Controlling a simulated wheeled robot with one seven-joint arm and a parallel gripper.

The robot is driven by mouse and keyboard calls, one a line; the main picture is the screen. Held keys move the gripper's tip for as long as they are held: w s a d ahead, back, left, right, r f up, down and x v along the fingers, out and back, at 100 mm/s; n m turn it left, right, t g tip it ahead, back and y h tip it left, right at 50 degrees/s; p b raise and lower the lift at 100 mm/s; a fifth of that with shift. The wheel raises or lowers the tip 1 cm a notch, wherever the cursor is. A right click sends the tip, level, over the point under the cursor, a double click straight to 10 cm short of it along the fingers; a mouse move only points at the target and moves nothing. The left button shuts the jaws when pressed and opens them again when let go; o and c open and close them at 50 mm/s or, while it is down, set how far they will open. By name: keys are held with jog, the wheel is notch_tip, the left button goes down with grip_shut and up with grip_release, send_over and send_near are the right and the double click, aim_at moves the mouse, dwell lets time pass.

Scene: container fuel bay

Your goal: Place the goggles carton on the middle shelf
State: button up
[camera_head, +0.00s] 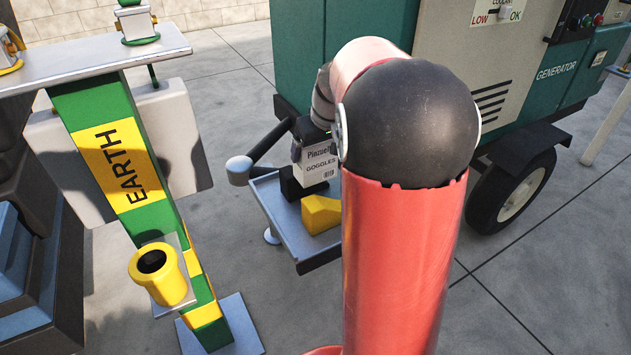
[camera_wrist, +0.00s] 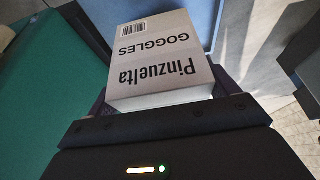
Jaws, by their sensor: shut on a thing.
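The goggles carton (camera_head: 318,166) is a white and grey box lettered "Pinzuelta GOGGLES". In the head view it shows just left of my arm, at the blue-grey tray. I cannot tell whether it touches the tray. In the wrist view the carton (camera_wrist: 160,62) fills the middle, its lettering upside down. My gripper (camera_wrist: 163,92) is shut on it, with a dark finger at each side. In the head view my arm hides most of the gripper and part of the carton. I cannot make out a middle shelf for certain.
The tray (camera_head: 277,212) also bears a yellow block (camera_head: 321,214). A green and yellow EARTH post (camera_head: 100,140) with a yellow cup (camera_head: 160,275) stands left. The green generator (camera_head: 560,75) with its wheel (camera_head: 512,195) stands behind and right. Blue stepped surfaces (camera_head: 20,250) show far left.

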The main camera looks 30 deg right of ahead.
aim_at(316, 177)
notch_tip(316, 177, down, 9)
jog(key=shift+f+b, duration=0.15)
jog(key=shift+b, duration=0.45)
